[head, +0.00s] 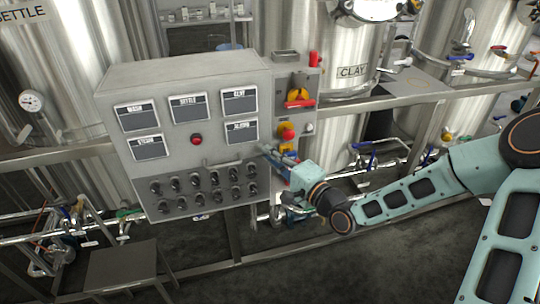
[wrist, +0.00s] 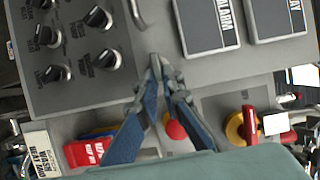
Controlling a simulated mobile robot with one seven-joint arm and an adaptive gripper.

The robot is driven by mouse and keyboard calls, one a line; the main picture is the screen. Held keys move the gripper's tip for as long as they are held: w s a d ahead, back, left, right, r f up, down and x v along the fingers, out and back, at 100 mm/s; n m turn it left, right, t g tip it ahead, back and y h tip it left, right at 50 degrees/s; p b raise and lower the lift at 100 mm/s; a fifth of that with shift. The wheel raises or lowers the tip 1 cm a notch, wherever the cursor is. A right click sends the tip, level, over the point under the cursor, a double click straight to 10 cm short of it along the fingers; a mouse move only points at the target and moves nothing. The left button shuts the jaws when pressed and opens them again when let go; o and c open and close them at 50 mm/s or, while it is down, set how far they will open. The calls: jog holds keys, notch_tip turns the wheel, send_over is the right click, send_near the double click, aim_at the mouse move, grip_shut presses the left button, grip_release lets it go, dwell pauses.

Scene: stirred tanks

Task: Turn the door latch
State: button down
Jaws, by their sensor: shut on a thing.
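The grey control cabinet (head: 205,72) has a front door with labelled screens and several black knobs. My gripper (head: 268,150) is at the right edge of this door, its fingers pointing left. In the wrist view, the blue-grey fingers (wrist: 157,66) come together at the door's edge. They are shut on a small grey part there, which seems to be the door latch. The fingertips hide most of it, so its turn angle cannot be told. The door looks closed.
A grey bar handle (head: 222,165) is on the door, left of my gripper. Red and yellow switches (head: 299,98) sit on the side panel, with a red button (wrist: 175,129) close to my fingers. Steel tanks and a rail (head: 400,98) stand behind.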

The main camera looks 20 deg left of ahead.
jog(key=shift+w+r+m, duration=0.1)
jog(key=shift+r+m, duration=0.1)
jog(key=shift+m, duration=0.1)
jog(key=c, duration=2.2)
grip_release()
jog(key=shift+o, duration=0.6)
jog(key=shift+a+f, duration=0.1)
jog(key=shift+f, duration=0.05)
jog(key=v, duration=1.2)
jog(key=shift+f, duration=0.15)
